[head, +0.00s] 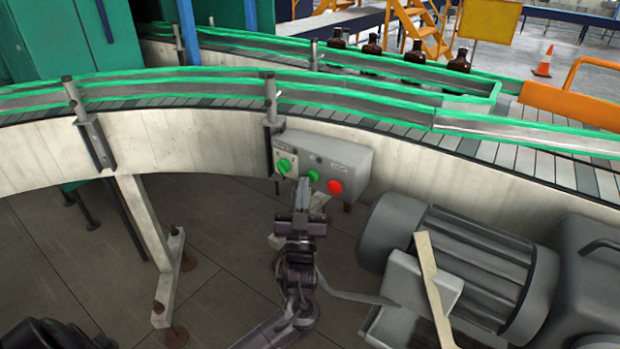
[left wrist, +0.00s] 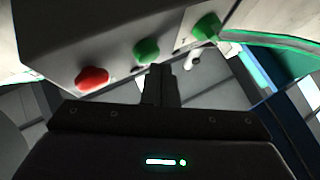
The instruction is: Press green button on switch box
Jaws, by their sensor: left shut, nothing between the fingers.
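The grey switch box (head: 352,160) is mounted on the side of the curved conveyor. It carries a green rotary knob (head: 284,166) at left, a green button (head: 313,175) in the middle and a red button (head: 335,187) at right. My left gripper (head: 303,186) is shut and empty, its tips just below and left of the green button. In the left wrist view the box appears flipped; the green button (left wrist: 147,49) is just beyond the shut fingertips (left wrist: 159,70), with the red button (left wrist: 92,78) to the left. I cannot tell whether the tips touch it. My right gripper is not in view.
The conveyor (head: 190,135) with green-edged rails runs above the box. A grey motor (head: 470,270) stands close at right. A pale support leg (head: 148,235) is at left. Several amber bottles (head: 414,52) stand on the far belt. Open floor lies between leg and motor.

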